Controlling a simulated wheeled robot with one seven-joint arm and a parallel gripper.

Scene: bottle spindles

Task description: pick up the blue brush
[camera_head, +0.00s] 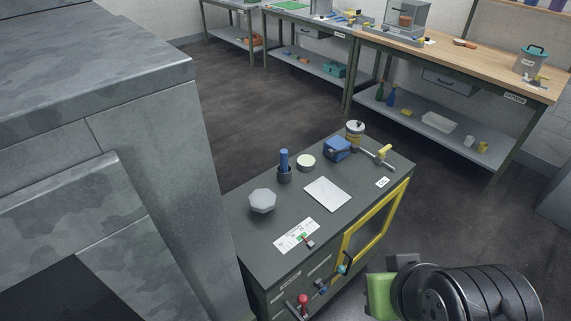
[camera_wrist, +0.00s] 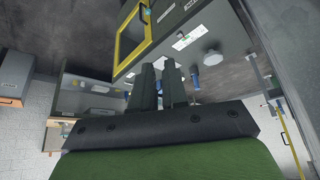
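The blue brush (camera_head: 284,157) appears as a blue upright handle in a small dark cup (camera_head: 285,174) on top of the dark grey cabinet (camera_head: 248,235). Its lower end is hidden in the cup. In the head view my arm is at the lower right, beside the cabinet and apart from the brush; the fingertips are not clear there.
On the cabinet are a grey octagonal object (camera_head: 262,200), a round pale lid (camera_head: 306,161), a white sheet (camera_head: 327,194), a blue box (camera_head: 337,149), a jar (camera_head: 355,132) and a yellow-handled tool (camera_head: 384,152). A yellow-framed door (camera_head: 374,226) faces my arm. A large grey block (camera_head: 150,170) stands left.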

